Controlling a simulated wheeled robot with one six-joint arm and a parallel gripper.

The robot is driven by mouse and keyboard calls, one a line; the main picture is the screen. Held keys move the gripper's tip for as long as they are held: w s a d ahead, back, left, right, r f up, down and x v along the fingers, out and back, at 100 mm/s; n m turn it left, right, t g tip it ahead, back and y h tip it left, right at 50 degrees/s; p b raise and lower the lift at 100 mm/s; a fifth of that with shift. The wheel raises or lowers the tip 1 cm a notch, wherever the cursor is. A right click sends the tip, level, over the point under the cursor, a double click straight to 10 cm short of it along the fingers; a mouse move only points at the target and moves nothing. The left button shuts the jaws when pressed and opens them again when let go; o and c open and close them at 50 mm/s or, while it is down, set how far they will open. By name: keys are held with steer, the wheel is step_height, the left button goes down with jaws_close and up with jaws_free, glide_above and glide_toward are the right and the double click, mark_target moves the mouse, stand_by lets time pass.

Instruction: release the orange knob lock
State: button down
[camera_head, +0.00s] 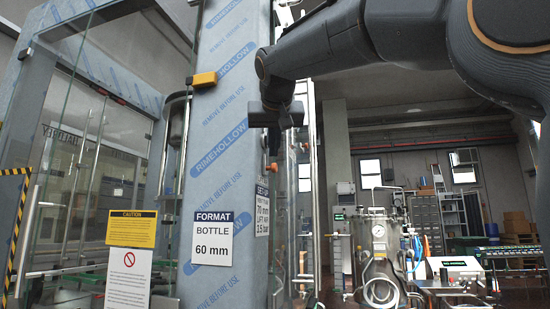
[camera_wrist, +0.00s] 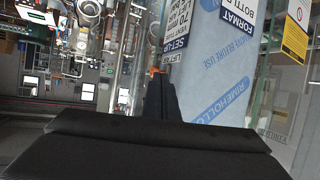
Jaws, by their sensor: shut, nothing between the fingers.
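A small orange knob (camera_head: 274,167) shows in the head view at the right edge of the film-wrapped column, below my gripper. In the wrist view an orange knob (camera_wrist: 153,70) shows just beyond the fingertips, partly hidden by them. My gripper (camera_head: 274,142) hangs from the arm in front of the column's right edge. In the wrist view its dark fingers (camera_wrist: 158,82) are together and hold nothing. I cannot tell whether they touch the knob.
The film-wrapped column (camera_head: 215,150) carries a yellow block (camera_head: 204,79) and a bottle format sign (camera_head: 211,238). Glass panels stand at the left with a caution sign (camera_head: 131,229). A steel vessel (camera_head: 378,245) stands at the lower right.

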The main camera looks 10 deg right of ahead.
step_height(320, 180, up, 7)
steer(key=s+t, duration=0.1)
steer(key=s, duration=0.1)
steer(key=shift+s+d+m, duration=0.15)
steer(key=shift+d+m, duration=0.05)
steer(key=shift+m, duration=0.1)
steer(key=shift+f, duration=0.1)
steer(key=f+p+x, duration=0.2)
steer(key=p+x, duration=0.1)
steer(key=x, duration=1)
steer(key=shift+s+f, duration=0.2)
steer(key=shift+s, duration=0.25)
steer(key=shift+d, duration=0.1)
steer(key=shift+f, duration=0.1)
